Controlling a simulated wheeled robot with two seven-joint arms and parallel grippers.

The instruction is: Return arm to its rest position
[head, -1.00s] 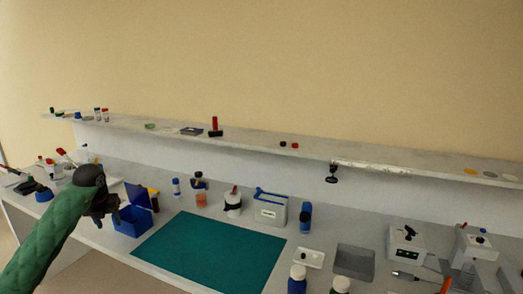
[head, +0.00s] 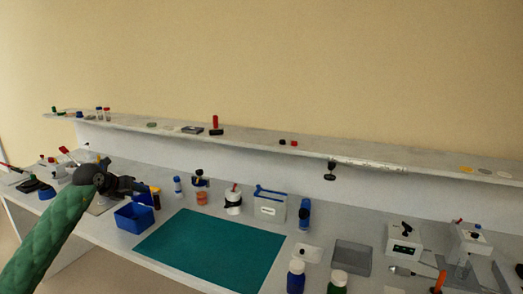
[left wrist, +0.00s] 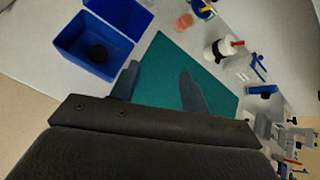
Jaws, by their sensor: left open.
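My left arm, in a green sleeve, comes in from the left in the head view. Its dark gripper (head: 130,187) is above the bench's left part, just behind and above the open blue box (head: 134,222). In the left wrist view the two fingers (left wrist: 158,88) are spread apart with nothing between them, seen against the green mat (left wrist: 165,62). The blue box (left wrist: 85,48) shows there at upper left with a dark round thing (left wrist: 97,53) inside. My right gripper is not in view.
The green mat (head: 210,250) lies bare mid-bench. Behind it stand a white jar (head: 233,203), a grey bin (head: 270,207) and a blue bottle (head: 304,214). Two bottles (head: 296,277) (head: 338,283) stand at the front. A long shelf (head: 250,140) runs along the back.

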